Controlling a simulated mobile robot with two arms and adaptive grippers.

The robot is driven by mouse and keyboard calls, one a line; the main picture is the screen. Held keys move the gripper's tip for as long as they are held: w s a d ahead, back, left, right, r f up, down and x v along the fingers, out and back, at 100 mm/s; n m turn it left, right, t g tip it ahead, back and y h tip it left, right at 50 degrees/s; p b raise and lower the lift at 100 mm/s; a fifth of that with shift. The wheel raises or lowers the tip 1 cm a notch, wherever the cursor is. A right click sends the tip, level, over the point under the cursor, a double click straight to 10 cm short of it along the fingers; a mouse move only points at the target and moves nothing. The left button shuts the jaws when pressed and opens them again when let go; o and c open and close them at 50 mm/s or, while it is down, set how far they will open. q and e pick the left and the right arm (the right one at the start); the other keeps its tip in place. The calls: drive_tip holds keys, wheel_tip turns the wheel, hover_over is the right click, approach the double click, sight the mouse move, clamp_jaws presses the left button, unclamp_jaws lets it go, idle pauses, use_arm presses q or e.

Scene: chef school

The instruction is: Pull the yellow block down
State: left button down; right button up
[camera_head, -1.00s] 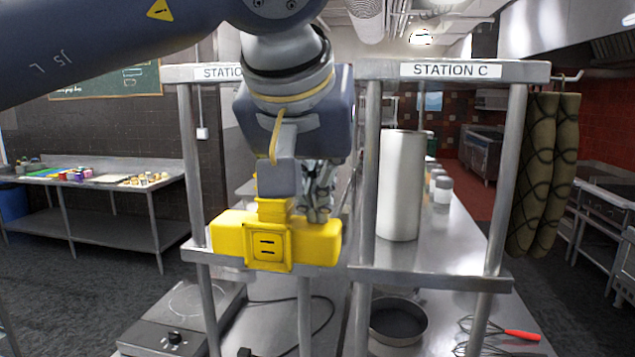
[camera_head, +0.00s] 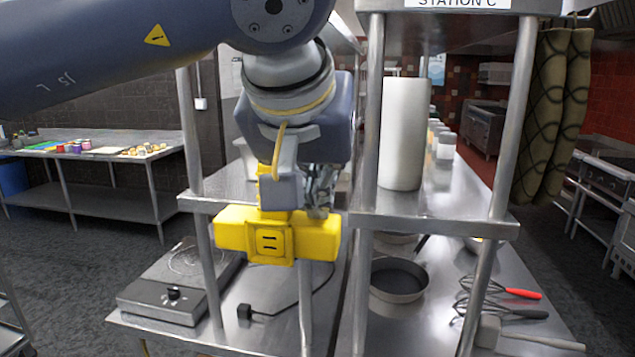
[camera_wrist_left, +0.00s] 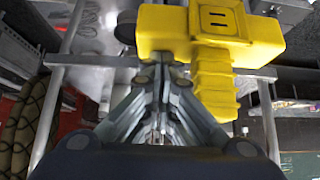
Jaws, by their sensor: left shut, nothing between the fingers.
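The yellow block (camera_head: 318,240) hangs in front of the Station C shelf frame, a little below the shelf's front edge. It is a wide block with a slotted square face and a ribbed neck pointing up. In the left wrist view the block (camera_wrist_left: 165,30) and its ribbed neck lie just beyond and beside my fingers. My left gripper (camera_head: 318,208) is shut and empty, pointing down at the top right part of the block. It also shows in the left wrist view (camera_wrist_left: 160,75). I cannot tell whether the fingertips touch the block. My right gripper is out of view.
Steel posts and a shelf (camera_head: 450,222) stand close behind the block. A hot plate (camera_head: 165,300), a black plug (camera_head: 245,313), a pan (camera_head: 400,282) and whisks (camera_head: 500,312) lie on the counter below. A tall white cylinder (camera_head: 402,135) stands on the shelf.

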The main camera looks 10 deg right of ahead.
sight(318, 249)
use_arm(q)
drive_tip(key=shift+f, duration=0.15)
wheel_tip(318, 249, down, 7)
drive_tip(key=b, duration=0.5)
drive_tip(key=shift+f, duration=0.15)
wheel_tip(318, 249, down, 7)
drive_tip(key=b, duration=0.5)
